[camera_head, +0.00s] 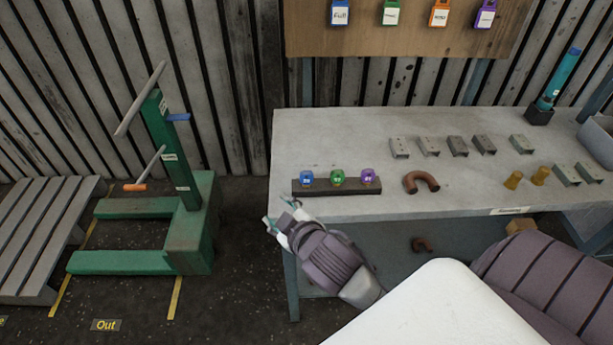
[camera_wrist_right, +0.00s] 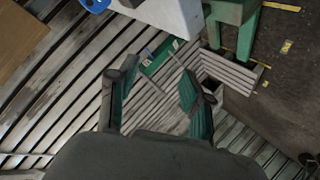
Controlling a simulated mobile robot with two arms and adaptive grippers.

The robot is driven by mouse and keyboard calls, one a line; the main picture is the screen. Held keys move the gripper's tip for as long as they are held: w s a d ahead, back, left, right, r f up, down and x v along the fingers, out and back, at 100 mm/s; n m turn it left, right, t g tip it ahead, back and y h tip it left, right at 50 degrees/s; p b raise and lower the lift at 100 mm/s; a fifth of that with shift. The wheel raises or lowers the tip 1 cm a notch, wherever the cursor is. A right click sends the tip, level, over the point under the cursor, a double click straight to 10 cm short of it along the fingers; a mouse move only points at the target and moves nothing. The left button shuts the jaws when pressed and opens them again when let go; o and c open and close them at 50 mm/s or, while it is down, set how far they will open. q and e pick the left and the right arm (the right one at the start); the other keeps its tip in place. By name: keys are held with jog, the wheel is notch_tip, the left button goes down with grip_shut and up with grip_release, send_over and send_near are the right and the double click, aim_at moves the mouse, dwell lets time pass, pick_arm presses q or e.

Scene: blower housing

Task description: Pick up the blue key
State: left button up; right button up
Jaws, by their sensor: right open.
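The blue key (camera_head: 306,177) is a small blue piece at the left end of a dark rack (camera_head: 336,188) on the table's front left. A green key (camera_head: 337,177) and a purple key (camera_head: 368,176) stand to its right in the same rack. My right gripper (camera_head: 277,211) is open and empty at the table's front left corner, a little left of and nearer than the blue key, and apart from it. In the wrist view its open fingers (camera_wrist_right: 157,80) have nothing between them. A blue shape is cut off at that view's top edge; I cannot tell what it is. My left gripper is not in view.
Coloured padlocks hang on a wooden board (camera_head: 400,40) behind. A green stand (camera_head: 187,225) is on the floor at left. The table behind the rack is clear.

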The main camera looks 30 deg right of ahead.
jog(key=w+a+r+n+t+y, duration=0.3)
jog(key=w+a+r+n+t, duration=0.15)
jog(key=r, duration=0.45)
jog(key=w+a+r+n+t+y, duration=0.35)
jog(key=r+n, duration=0.25)
jog(key=r, duration=0.2)
jog(key=s+a+r+n+g+y, duration=0.2)
jog(key=a+r+n+g+y, duration=0.35)
jog(key=n+y, duration=0.65)
jog(key=n+g+h, duration=1.5)
jog(key=n+h, duration=0.3)
jog(key=n, duration=0.1)
send_over(307, 172)
notch_tip(307, 172, down, 11)
jog(key=f, duration=0.4)
jog(key=f+p, duration=0.1)
jog(key=f, duration=0.3)
jog(key=shift+s+a+p, duration=0.15)
jog(key=shift+s+p, duration=0.05)
jog(key=shift+p, duration=0.1)
jog(key=f+p, duration=0.1)
jog(key=f, duration=0.1)
jog(key=f+p, duration=0.1)
jog(key=f, duration=0.1)
jog(key=shift+w+f, duration=0.2)
jog(key=shift+f, duration=0.5)
grip_shut()
